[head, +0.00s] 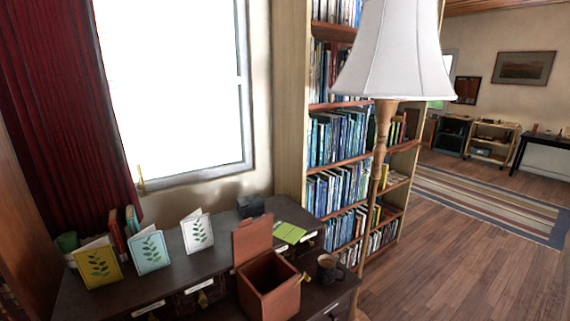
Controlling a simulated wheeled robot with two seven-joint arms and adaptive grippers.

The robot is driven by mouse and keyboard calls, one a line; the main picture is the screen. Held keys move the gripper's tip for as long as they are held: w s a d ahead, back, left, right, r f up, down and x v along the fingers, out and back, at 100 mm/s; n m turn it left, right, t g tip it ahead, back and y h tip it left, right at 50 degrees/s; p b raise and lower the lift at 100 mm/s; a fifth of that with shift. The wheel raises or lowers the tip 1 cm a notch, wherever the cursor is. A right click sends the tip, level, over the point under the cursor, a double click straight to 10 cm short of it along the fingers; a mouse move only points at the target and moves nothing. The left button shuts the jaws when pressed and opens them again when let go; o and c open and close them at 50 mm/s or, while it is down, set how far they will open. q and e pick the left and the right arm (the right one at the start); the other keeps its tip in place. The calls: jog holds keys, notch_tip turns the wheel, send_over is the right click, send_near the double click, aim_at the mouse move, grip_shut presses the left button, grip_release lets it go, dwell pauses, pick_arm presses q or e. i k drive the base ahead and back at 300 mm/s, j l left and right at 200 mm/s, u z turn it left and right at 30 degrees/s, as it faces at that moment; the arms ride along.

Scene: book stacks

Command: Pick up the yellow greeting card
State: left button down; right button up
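The yellow greeting card (97,263) stands upright and slightly open on the dark desk (170,280) at the left. It has a dark green leaf sprig on its front. A light blue card (150,249) with a similar sprig stands just to its right. A white card (197,232) with a sprig stands further right. Neither of my grippers shows in the head view.
An open wooden box (268,290) and a brown mug (327,268) are right of the cards. A green flat item (289,232) and a dark box (250,205) lie behind. A floor lamp (392,55) stands before the bookshelf (290,95). Open floor (450,250) lies at right.

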aim_at(96, 262)
jog(key=u, duration=1.45)
